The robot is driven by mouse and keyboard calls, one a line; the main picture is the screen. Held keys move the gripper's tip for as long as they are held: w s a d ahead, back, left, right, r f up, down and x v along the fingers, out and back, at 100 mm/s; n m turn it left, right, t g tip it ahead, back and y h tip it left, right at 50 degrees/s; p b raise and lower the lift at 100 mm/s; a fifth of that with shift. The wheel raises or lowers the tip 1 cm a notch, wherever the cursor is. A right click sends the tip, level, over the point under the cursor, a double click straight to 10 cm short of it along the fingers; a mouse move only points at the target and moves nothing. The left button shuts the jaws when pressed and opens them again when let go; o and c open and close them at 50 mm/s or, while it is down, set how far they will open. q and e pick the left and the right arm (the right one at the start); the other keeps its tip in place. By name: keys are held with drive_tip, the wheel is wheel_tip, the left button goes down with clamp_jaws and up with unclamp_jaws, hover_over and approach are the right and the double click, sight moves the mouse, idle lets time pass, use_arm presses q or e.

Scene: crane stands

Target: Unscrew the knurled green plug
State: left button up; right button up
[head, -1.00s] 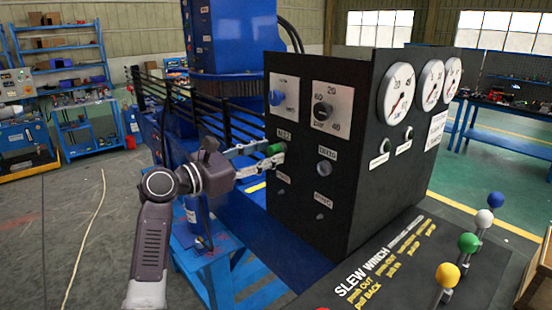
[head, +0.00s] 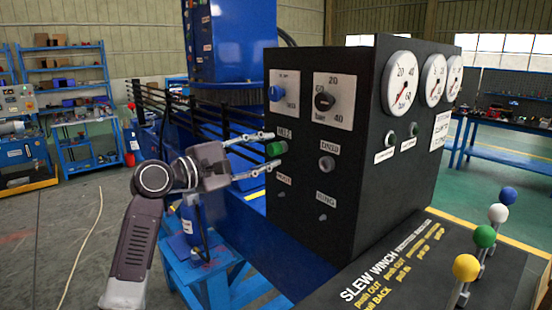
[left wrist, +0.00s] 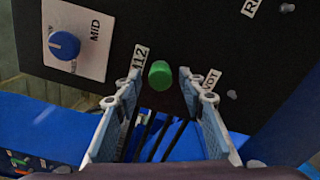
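The knurled green plug (head: 277,148) sits in the front face of the black control panel (head: 262,215), under a small label. It also shows in the left wrist view (left wrist: 160,75). My left gripper (head: 268,151) is open in front of the panel, with one finger above the plug and one below it in the head view. In the left wrist view the plug lies between the two spread fingers (left wrist: 163,64), with a visible gap on each side. My right gripper is not in view.
A blue knob (head: 276,93) and a black knob (head: 324,101) are above the plug, and a grey knob (head: 326,163) is to its right. Levers with coloured balls (head: 466,267) stand at the right front. A blue stand (head: 215,275) is below my left arm.

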use_arm(q)
drive_tip(key=m+b, duration=0.2)
drive_tip(key=m, duration=0.1)
drive_tip(key=shift+f, duration=0.15)
drive_tip(key=shift+m+b, duration=0.55)
drive_tip(key=shift+m, duration=0.65)
drive_tip(key=shift+m+b, duration=0.7)
drive_tip(key=shift+m, duration=0.2)
drive_tip(key=shift+m+b, duration=0.35)
drive_tip(key=shift+m, duration=0.35)
drive_tip(key=shift+r+m, duration=0.2)
drive_tip(key=shift+m, duration=0.7)
